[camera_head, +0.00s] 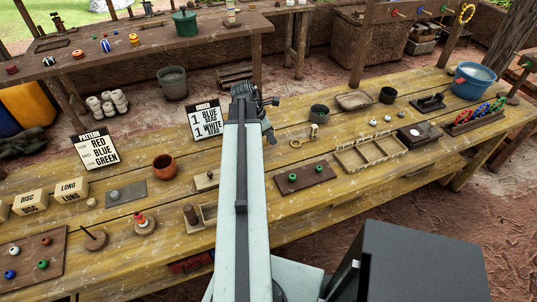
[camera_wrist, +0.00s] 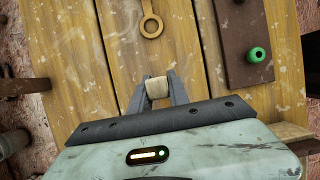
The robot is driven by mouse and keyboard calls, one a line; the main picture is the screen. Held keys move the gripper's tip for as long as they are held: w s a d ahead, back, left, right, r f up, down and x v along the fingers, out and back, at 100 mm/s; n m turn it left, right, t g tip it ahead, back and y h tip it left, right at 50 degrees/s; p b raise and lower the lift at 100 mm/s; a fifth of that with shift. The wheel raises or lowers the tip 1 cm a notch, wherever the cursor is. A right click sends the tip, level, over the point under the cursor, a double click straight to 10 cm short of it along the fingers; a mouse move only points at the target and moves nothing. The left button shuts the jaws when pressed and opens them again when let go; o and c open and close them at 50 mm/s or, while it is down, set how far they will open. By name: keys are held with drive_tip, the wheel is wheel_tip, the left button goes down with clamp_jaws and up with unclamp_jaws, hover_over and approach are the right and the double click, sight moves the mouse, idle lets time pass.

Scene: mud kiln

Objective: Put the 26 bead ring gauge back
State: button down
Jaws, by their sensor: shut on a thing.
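My gripper (camera_wrist: 158,92) is shut on a small pale tan piece (camera_wrist: 159,85), held between its fingertips above the bench. Only a short part of that piece shows, and I cannot tell whether it belongs to the 26 bead ring gauge. In the head view my gripper (camera_head: 268,120) is beyond the arm, and what it holds is not clear. A tan ring with a short tab (camera_wrist: 151,25) lies flat on the planks ahead of my gripper, apart from it. The ring also shows in the head view (camera_head: 296,142). No size marking is readable.
A dark board (camera_head: 305,181) with green beads (camera_head: 291,177) lies near the ring. A dark cup (camera_head: 319,112) and a small brass-coloured piece (camera_head: 313,132) stand behind. A divided wooden tray (camera_head: 370,154) is to the right. An order card (camera_head: 206,119) stands left of my arm.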

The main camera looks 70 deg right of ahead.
sight(270, 144)
wheel_tip(270, 144, down, 5)
drive_tip(key=b, duration=0.3)
drive_tip(key=shift+b, duration=0.4)
drive_tip(key=shift+r, duration=0.25)
drive_tip(key=shift+f, duration=0.15)
drive_tip(key=c, duration=1.3)
unclamp_jaws()
drive_tip(key=shift+o, duration=0.2)
drive_tip(key=shift+r+p, duration=0.45)
drive_tip(key=shift+p, duration=0.05)
drive_tip(key=p+v, duration=1)
drive_tip(key=v, duration=0.1)
drive_tip(key=shift+a+r, duration=0.2)
